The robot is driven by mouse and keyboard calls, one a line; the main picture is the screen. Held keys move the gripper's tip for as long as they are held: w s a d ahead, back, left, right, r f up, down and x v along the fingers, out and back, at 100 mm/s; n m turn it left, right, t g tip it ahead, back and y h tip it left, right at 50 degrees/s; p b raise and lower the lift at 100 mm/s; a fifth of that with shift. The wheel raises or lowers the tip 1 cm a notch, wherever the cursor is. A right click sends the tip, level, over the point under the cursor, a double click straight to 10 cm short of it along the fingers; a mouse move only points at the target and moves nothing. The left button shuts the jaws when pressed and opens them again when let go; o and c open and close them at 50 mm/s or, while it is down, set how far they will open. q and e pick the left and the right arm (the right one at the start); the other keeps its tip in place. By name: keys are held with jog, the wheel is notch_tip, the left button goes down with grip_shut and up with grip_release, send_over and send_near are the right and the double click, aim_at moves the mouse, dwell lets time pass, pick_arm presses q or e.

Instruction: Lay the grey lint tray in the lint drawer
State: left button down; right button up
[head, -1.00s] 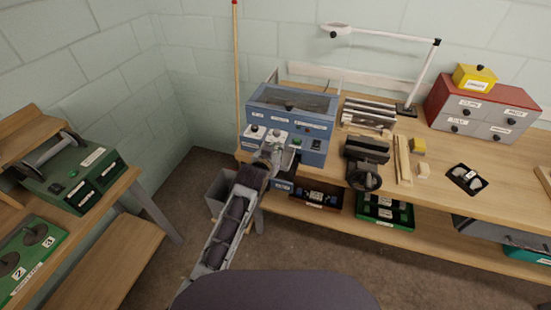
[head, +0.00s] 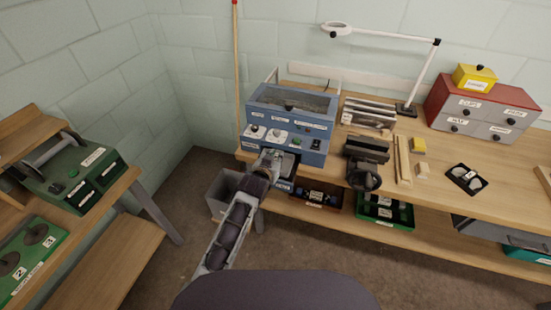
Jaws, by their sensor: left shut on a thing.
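The blue machine (head: 313,143) stands at the left end of the wooden bench. The lint drawer (head: 283,187) is low on its front, with its labelled face standing out below the panel. My left gripper (head: 274,160) is at the machine's front, just over the drawer, and is shut on a small grey piece, which I take for the grey lint tray (head: 287,166). The gripper hides much of the tray and the drawer's inside, so I cannot tell whether the tray touches the drawer. My right gripper is not in view.
A grey bin (head: 222,192) stands on the floor left of the bench leg. A black clamp-like device (head: 366,160) and wooden strips (head: 403,158) are to the right on the bench.

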pick_arm(q)
jog(key=shift+f, duration=0.5)
jog(key=c, duration=1.3)
grip_release()
jog(key=shift+r, duration=0.15)
jog(key=shift+r, duration=0.5)
jog(key=shift+v, duration=5.95)
